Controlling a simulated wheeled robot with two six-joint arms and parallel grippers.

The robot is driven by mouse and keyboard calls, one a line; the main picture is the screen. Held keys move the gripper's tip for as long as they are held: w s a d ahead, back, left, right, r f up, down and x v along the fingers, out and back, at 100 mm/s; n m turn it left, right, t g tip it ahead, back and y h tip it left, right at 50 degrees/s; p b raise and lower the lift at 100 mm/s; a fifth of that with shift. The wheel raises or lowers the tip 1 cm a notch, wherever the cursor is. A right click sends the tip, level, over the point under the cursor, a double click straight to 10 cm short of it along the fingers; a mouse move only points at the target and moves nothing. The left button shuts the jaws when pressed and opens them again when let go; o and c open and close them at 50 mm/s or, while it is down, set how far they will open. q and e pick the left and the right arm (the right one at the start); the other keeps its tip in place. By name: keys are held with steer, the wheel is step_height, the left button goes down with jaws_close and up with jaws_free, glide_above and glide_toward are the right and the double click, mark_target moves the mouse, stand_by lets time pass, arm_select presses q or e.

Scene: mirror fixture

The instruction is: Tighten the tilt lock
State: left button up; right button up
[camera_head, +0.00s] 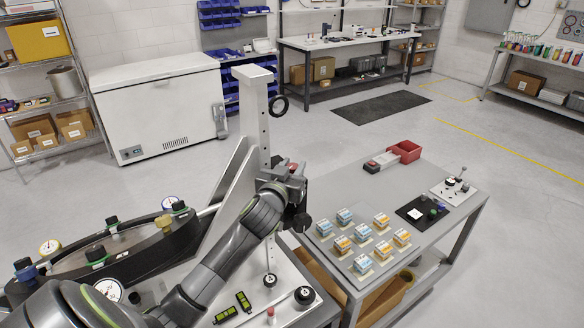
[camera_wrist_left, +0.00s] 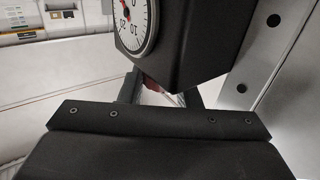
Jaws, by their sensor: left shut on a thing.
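The mirror fixture is a black ring frame (camera_head: 150,255) at the left with knobs and dials around it, beside a tall grey upright (camera_head: 252,110) with holes. My left gripper (camera_head: 296,180) is at the upright, its fingers mostly hidden by the wrist. In the left wrist view, a black block with a white dial (camera_wrist_left: 135,22) stands just beyond the fingers. My left gripper is shut on a small reddish part, taken to be the tilt lock (camera_wrist_left: 151,86), mostly hidden under the block. My right gripper is not in view.
A grey side table (camera_head: 330,190) at the right holds several blue and orange boxes (camera_head: 362,232), a red bin (camera_head: 405,151) and a black mat (camera_head: 415,212). A black ball knob (camera_head: 305,295) and green-marked levels (camera_head: 225,314) are on the fixture's base. A white chest (camera_head: 160,105) stands behind.

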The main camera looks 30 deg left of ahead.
arm_select(q)
steer(key=o, duration=1)
steer(key=shift+w, duration=0.15)
steer(key=shift+b+v, duration=2.3)
steer(key=shift+v, duration=6.45)
steer(key=shift+w, duration=0.1)
steer(key=shift+c, duration=0.2)
